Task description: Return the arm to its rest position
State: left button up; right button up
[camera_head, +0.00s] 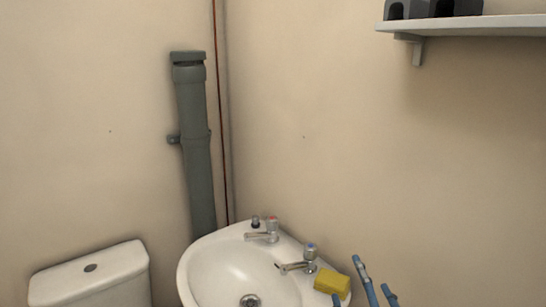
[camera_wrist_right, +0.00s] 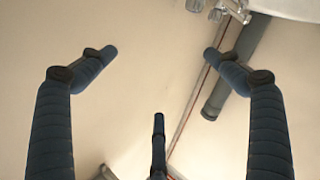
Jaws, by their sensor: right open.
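My right gripper (camera_head: 364,284) shows at the bottom of the head view, its blue fingers just right of the yellow sponge. In the right wrist view the same gripper (camera_wrist_right: 160,56) has its dark blue fingers spread wide with nothing between them. Most of the right arm is outside the head view. My left gripper and left arm are not in view.
A white washbasin (camera_head: 211,262) with two taps holds a yellow sponge (camera_head: 332,282) on its right rim. A toilet cistern (camera_head: 92,279) stands at the left. A grey pipe (camera_head: 194,135) runs up the corner. A shelf (camera_head: 470,25) juts out at the upper right.

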jog(key=s+d+f+m+g+h, duration=0.1)
jog(key=s+d+f+m+g, duration=0.1)
jog(key=s+f+g, duration=0.35)
jog(key=s+d+f+m+g, duration=0.1)
jog(key=s+f+m+g, duration=0.15)
jog(key=s+f, duration=0.6)
jog(key=s+a+f+m+g+y, duration=0.15)
jog(key=s+f+g, duration=0.45)
jog(key=s+f, duration=0.75)
jog(key=s+f+g, duration=0.1)
jog(key=s+f, duration=0.2)
jog(key=f, duration=2.2)
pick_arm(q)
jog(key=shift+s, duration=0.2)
pick_arm(e)
jog(key=s+d+f+g, duration=0.1)
jog(key=s+d+f, duration=0.2)
jog(key=s+f, duration=1.2)
jog(key=shift+s+f, duration=0.15)
jog(key=shift+s, duration=0.95)
jog(key=shift+h, duration=0.25)
